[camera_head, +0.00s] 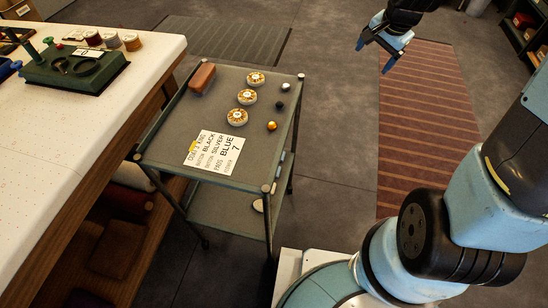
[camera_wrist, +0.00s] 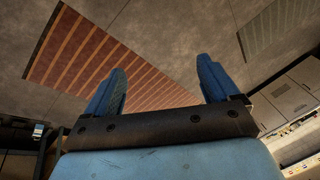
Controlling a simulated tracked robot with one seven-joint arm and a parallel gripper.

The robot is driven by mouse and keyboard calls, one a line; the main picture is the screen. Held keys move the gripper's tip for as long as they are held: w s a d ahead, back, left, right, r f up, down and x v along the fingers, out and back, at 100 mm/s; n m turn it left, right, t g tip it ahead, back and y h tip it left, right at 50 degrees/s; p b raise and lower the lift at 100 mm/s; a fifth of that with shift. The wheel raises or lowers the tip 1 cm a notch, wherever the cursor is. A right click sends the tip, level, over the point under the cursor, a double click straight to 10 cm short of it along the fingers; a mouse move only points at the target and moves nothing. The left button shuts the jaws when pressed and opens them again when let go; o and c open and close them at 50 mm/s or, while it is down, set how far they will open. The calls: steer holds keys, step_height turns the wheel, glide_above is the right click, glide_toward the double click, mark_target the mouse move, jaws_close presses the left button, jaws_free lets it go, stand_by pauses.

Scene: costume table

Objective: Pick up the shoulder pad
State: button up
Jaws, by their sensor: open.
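I cannot clearly make out a shoulder pad. On the cart's lower shelf (camera_head: 222,205), a pale rounded item (camera_head: 258,205) and a small bluish item (camera_head: 283,157) show partly at the right edge; they are too small and hidden to name. A white card (camera_head: 213,151) on the cart top (camera_head: 182,128) carries lines of text, with "BLACK", "SILVER" and "BLUE" readable. My gripper (camera_head: 374,58) is open and empty, raised over the floor to the right of the cart, apart from everything. In the wrist view its two blue fingers (camera_wrist: 160,78) stand wide apart with only floor and a striped rug beyond.
The cart top holds a brown block (camera_head: 202,78), round gold-and-white pieces (camera_head: 247,97) and small dark and gold knobs (camera_head: 272,126). A white worktable (camera_head: 50,150) with a green fixture (camera_head: 75,70) stands left. The striped rug (camera_head: 425,110) and floor at right are clear.

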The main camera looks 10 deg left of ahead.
steer(key=w+a+f+m+g+y, duration=0.15)
steer(key=a+f+m, duration=0.3)
steer(key=f, duration=1.05)
steer(key=w+a+f+m, duration=0.25)
steer(key=a+f, duration=0.25)
steer(key=f, duration=0.9)
steer(key=s+a+f+m, duration=0.1)
steer(key=s+a+f, duration=0.2)
steer(key=f, duration=0.4)
steer(key=s+a+f+m+g+y, duration=0.1)
steer(key=s+a+f+m, duration=0.1)
steer(key=a+f, duration=0.4)
steer(key=s+a+f+m+g+y, duration=0.1)
steer(key=s+a+f, duration=0.3)
steer(key=f, duration=0.4)
steer(key=shift+s+a+f+m, duration=0.1)
steer(key=shift+s+a+m, duration=0.2)
steer(key=shift+s, duration=0.25)
steer(key=shift+x, duration=2.95)
steer(key=shift+w, duration=0.1)
steer(key=c, duration=1.1)
